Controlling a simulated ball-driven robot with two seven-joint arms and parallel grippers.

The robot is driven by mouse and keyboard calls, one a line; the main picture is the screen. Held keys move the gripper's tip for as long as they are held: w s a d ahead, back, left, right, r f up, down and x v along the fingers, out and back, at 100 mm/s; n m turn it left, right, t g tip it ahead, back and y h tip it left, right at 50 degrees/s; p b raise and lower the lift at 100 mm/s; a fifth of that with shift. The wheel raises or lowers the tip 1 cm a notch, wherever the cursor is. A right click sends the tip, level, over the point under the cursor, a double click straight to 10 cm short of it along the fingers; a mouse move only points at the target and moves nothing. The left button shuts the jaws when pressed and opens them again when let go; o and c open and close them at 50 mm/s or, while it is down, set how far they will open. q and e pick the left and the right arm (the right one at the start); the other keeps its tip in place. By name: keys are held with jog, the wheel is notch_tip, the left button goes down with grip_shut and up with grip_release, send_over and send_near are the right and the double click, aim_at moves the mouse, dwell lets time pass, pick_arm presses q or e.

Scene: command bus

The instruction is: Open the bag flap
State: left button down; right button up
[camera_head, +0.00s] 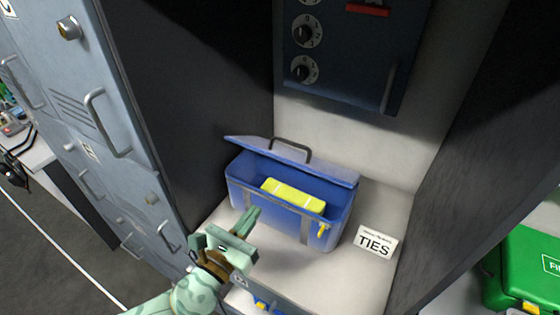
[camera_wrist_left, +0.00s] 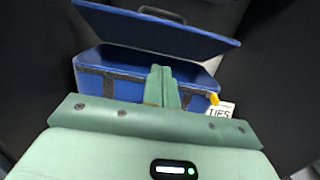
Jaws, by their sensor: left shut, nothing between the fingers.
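The blue bag (camera_head: 270,218) stands on a pale shelf inside a dark recess. Its flap (camera_head: 315,166), with a dark handle (camera_head: 291,149), is raised and tilted back, so the bag is open at the front. A yellow item (camera_head: 293,195) lies inside. A yellow tab (camera_head: 322,230) hangs on the bag's front right. My left gripper (camera_head: 252,216) is shut and empty, just in front of the bag's front left. In the left wrist view the shut fingers (camera_wrist_left: 162,86) overlap the bag's front wall (camera_wrist_left: 100,82), below the raised flap (camera_wrist_left: 160,30); contact cannot be told.
Grey lockers (camera_head: 85,110) with handles are at the left. A dark panel with dials (camera_head: 345,45) hangs above. A green case (camera_head: 525,265) is at the lower right.

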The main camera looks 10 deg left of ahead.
pick_arm(q)
jog(key=r+p+x, duration=0.2)
jog(key=p+x, duration=0.1)
jog(key=x, duration=0.9)
jog(key=shift+w+r, duration=0.3)
jog(key=shift+r, duration=0.1)
